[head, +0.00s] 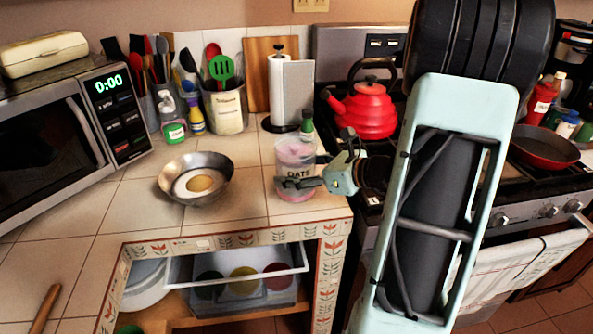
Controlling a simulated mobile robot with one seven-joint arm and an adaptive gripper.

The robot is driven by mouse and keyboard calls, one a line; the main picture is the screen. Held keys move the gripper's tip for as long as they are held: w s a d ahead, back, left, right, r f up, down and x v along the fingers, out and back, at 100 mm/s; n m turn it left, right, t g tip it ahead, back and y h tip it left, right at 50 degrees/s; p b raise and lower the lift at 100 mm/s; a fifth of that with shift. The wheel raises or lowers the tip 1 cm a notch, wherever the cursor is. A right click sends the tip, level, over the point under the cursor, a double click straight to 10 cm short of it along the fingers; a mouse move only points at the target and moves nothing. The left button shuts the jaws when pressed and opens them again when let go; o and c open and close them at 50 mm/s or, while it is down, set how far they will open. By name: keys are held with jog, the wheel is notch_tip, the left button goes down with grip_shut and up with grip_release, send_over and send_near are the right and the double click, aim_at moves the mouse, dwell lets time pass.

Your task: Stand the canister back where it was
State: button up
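The canister (294,155), clear with pinkish contents and an OATS label, is upright near the front right corner of the tiled counter. My gripper (308,172) reaches it from the right. One dark finger lies across the canister's lower front; the other passes behind its right side and is mostly hidden. The gripper appears shut on the canister. I cannot tell whether the canister's base touches the counter or is slightly above it.
A pan with an egg (167,188) sits left of the canister. Behind are a paper towel holder (292,95), a utensil crock (226,110) and a green-capped bottle (307,124). A red kettle (366,110) is on the stove. An open drawer (240,283) is below the counter.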

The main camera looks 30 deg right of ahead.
jog(key=o, duration=1.7)
jog(key=shift+c, duration=0.2)
jog(key=shift+r+p, duration=0.25)
jog(key=shift+p, duration=0.05)
jog(key=v, duration=1.2)
jog(key=shift+p, duration=0.4)
jog(key=shift+f, duration=0.2)
